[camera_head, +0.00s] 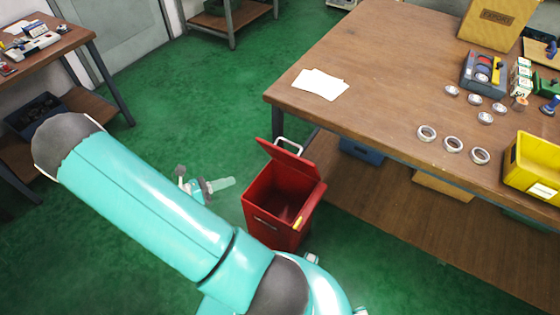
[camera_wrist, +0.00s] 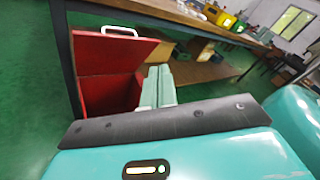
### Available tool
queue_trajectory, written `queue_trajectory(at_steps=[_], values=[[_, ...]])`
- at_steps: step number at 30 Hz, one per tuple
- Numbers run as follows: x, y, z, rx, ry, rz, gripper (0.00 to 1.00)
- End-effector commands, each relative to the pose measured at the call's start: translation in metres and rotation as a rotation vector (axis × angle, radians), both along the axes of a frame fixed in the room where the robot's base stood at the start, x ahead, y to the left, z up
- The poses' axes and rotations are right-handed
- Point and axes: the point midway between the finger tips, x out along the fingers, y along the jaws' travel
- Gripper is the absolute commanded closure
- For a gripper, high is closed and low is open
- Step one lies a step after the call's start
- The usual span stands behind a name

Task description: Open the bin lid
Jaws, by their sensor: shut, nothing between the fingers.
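The red bin (camera_head: 272,215) stands on the green floor beside the workbench's near left corner. Its red lid (camera_head: 290,159) is raised and tilted back, with a pale handle (camera_head: 288,145) on its far edge, and the bin's inside shows. In the wrist view the bin (camera_wrist: 108,95) is at upper left, with the lid (camera_wrist: 110,54) upright behind the opening. My gripper (camera_wrist: 159,72) is shut and empty, its fingers in front of the bin's right side in that view. In the head view my gripper (camera_head: 232,182) is left of the bin, apart from it.
The wooden workbench (camera_head: 370,75) holds white paper (camera_head: 320,84), several metal rings (camera_head: 453,144), a yellow bin (camera_head: 533,168) and a grey box (camera_head: 483,72). A second table (camera_head: 45,45) stands at left. Green floor (camera_head: 205,105) is clear between them.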

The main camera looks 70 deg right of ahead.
Motion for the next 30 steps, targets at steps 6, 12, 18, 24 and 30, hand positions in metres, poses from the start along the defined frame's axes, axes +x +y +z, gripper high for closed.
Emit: queue_trajectory(at_steps=[6, 12, 18, 24, 30], values=[[-0.019, -0.031, -0.046, -0.011, 0.345, 0.108, 1.00], [-0.039, -0.054, -0.087, -0.017, 0.653, 0.205, 1.00], [-0.062, -0.071, -0.127, -0.020, 0.942, 0.295, 1.00], [-0.074, -0.078, -0.147, -0.022, 1.087, 0.343, 1.00], [-0.076, -0.089, -0.143, -0.023, 1.098, 0.345, 1.00]])
